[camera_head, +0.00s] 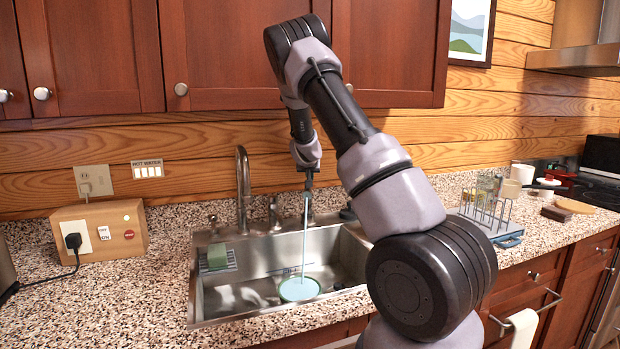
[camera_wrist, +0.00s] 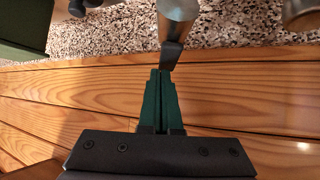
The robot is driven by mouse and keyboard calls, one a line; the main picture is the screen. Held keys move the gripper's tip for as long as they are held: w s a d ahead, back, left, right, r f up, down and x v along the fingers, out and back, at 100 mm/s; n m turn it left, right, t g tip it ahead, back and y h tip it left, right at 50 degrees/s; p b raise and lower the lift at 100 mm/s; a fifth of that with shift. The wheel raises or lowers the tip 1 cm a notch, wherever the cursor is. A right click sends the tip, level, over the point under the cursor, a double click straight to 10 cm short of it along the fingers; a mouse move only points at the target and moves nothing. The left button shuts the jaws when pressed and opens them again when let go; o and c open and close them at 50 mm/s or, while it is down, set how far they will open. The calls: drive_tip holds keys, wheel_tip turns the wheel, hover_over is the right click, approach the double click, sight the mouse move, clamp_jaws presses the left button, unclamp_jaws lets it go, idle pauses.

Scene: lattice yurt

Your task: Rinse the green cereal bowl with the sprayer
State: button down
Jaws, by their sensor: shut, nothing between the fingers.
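The green cereal bowl (camera_head: 299,290) sits upright in the sink basin, with pale blue showing inside it. A thin pale blue stream (camera_head: 304,238) drops from just below my gripper (camera_head: 308,183) into the bowl. In the wrist view my gripper (camera_wrist: 160,73) has its green fingers shut, with nothing between them. Their tips are at the black end of the sprayer (camera_wrist: 172,55), which has a metal body; they look to touch it. In the head view the gripper hides much of the sprayer's top.
The steel sink (camera_head: 205,300) has a tall faucet (camera_head: 243,190) left of my gripper and a green sponge (camera_head: 217,256) on its left ledge. A dish rack (camera_head: 485,215) stands right. A wooden outlet box (camera_head: 100,230) stands left. Cabinets (camera_head: 245,60) hang above.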

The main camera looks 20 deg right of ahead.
drive_tip(key=shift+w, duration=0.1)
drive_tip(key=shift+f+g, duration=0.25)
drive_tip(key=shift+g, duration=0.15)
drive_tip(key=shift+w, duration=0.2)
drive_tip(key=shift+w+d+r, duration=0.15)
drive_tip(key=shift+w+d, duration=0.2)
drive_tip(key=shift+w, duration=0.2)
drive_tip(key=v, duration=1)
drive_tip(key=shift+s+r, duration=0.25)
drive_tip(key=shift+r, duration=0.1)
